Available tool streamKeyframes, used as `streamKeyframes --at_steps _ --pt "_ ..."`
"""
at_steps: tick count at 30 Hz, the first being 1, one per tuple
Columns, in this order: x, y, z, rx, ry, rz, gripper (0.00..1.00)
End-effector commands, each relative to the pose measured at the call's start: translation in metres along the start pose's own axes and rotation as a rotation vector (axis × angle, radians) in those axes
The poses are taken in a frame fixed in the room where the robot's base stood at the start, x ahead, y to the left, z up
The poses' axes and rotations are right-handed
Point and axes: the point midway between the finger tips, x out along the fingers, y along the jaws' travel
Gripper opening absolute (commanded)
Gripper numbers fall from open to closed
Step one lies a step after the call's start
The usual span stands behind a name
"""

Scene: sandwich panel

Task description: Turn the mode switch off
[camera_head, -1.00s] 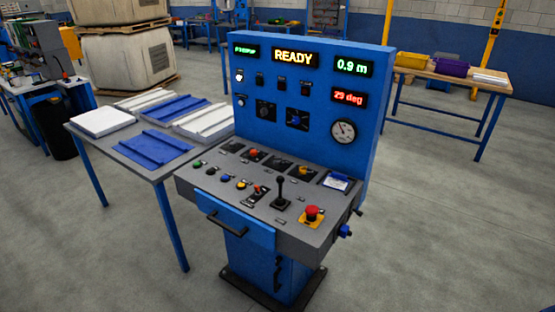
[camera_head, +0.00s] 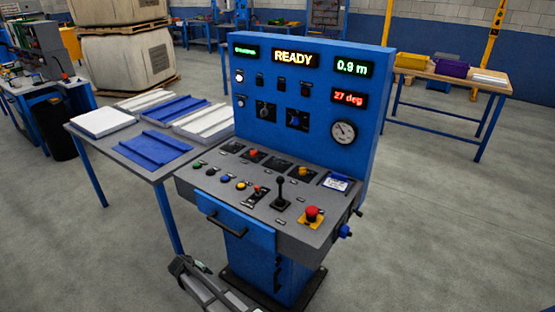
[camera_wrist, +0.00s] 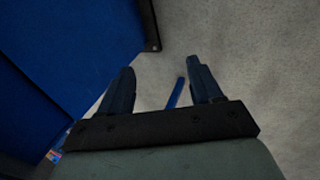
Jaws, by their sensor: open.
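The blue upright panel (camera_head: 300,145) of the machine carries two dark rotary knobs, a left one (camera_head: 265,111) and a right one (camera_head: 297,119), and a row of small black switches (camera_head: 282,85). The labels are too small to read, so I cannot tell which control is the mode switch. My gripper (camera_wrist: 160,85) is open, with two dark fingers apart and nothing between them. In the wrist view it is over the grey floor beside a blue surface, with no switch in sight. Part of my arm shows low in the head view, in front of the console and well below the controls.
The sloping grey console (camera_head: 245,212) has coloured buttons, a black joystick (camera_head: 280,193) and a red mushroom button (camera_head: 312,212). A drawer handle (camera_head: 226,228) sticks out in front. A table with panels (camera_head: 178,168) stands at left. Floor at right is clear.

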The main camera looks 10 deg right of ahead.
Motion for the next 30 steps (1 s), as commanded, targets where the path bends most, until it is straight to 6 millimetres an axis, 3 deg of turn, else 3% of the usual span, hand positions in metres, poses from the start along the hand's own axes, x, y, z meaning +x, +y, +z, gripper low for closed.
streamKeyframes --at_steps 1,3,8,14,21,30 --pt "-0.011 -0.004 -0.029 -0.019 0.032 0.015 0.64" --pt "-0.026 -0.006 -0.057 -0.036 0.068 0.036 0.64" --pt "-0.054 0.012 -0.105 -0.010 0.113 0.081 0.64" --pt "-0.089 0.072 -0.153 0.117 0.136 0.147 0.64" --pt "-0.151 0.170 -0.214 0.323 0.176 0.246 0.64" --pt "-0.213 0.268 -0.250 0.533 0.208 0.325 0.64"
